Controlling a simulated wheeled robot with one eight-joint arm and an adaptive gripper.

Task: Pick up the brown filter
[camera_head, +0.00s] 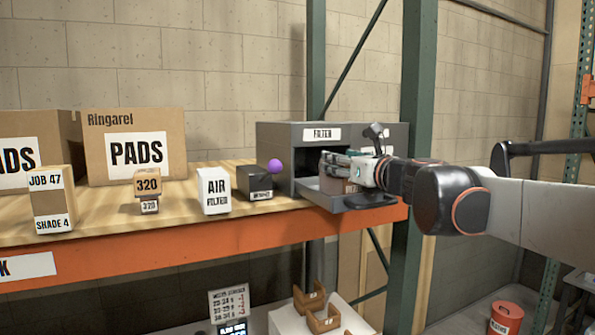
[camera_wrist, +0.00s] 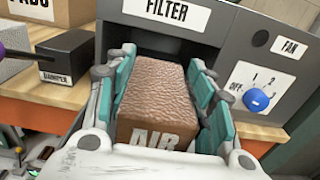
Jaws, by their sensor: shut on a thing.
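The brown filter (camera_wrist: 155,88) is a textured brown block with "AIR" lettering on its near face, in the middle of the wrist view. My gripper (camera_wrist: 158,92) has its teal-padded fingers on both sides of it and is shut on it. In the head view my gripper (camera_head: 345,168) reaches in from the right, and the filter (camera_head: 338,186) is mostly hidden behind the fingers. It is at the open front of the grey housing (camera_head: 275,135) labelled "FILTER", over the lowered flap (camera_head: 318,192). I cannot tell whether it touches the flap.
Cartons (camera_head: 140,118) stand farther left. A green rack post (camera_head: 415,100) rises behind my arm. A fan dial (camera_wrist: 257,101) is on the housing's right.

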